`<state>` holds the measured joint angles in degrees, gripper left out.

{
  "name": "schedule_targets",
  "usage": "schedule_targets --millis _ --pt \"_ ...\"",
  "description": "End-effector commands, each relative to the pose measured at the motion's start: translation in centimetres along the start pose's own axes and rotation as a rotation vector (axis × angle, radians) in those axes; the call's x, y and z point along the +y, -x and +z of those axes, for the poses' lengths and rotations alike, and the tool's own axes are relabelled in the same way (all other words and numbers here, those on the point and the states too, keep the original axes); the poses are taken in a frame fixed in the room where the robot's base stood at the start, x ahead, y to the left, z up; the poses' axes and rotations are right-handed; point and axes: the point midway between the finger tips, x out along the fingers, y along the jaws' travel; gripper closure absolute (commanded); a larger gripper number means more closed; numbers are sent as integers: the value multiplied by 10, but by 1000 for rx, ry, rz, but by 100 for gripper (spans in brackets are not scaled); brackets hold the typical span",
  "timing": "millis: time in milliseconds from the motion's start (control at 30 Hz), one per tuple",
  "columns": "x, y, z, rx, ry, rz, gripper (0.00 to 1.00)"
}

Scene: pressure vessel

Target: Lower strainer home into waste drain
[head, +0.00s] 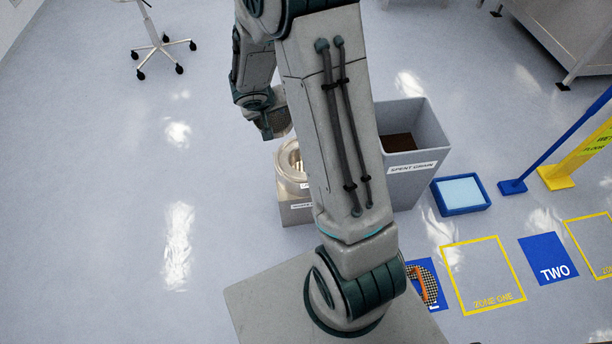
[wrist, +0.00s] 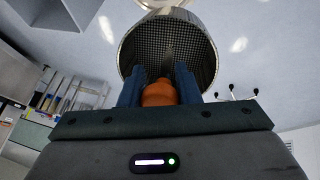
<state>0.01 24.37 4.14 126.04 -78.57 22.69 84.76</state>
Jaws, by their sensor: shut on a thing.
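The strainer (wrist: 168,45) is a round metal mesh cup with a bright rim and an orange grip (wrist: 160,93). In the wrist view the blue fingers of my gripper (wrist: 160,88) are shut on the orange grip. In the head view my gripper (head: 268,128) is partly hidden by my arm, with the dark mesh of the strainer (head: 281,121) beside it. The waste drain (head: 289,160) is a pale round opening on a grey box, below the strainer in the picture. My arm covers its right side. The strainer appears apart from the drain; the exact gap cannot be told.
A grey bin labelled SPENT GRAIN (head: 425,140) stands right of my arm, close to the drain box (head: 296,213). A blue tray (head: 461,194) lies beside it. An orange and mesh object (head: 424,287) lies on a blue floor mark.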

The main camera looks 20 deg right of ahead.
Motion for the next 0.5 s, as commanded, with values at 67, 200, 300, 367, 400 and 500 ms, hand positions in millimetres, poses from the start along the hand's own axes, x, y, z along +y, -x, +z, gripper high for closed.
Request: schedule_targets --millis 67,200,300,367,400,500 --pt "11 -39 2 -7 -39 25 100" --pt "30 -81 -2 -20 -87 59 100" --pt "44 -110 -4 -29 -120 78 100" --pt "52 -128 -4 -36 -139 89 100" --pt "58 -139 -4 -41 -151 97 100" --pt "72 -168 -3 -52 -182 112 100"
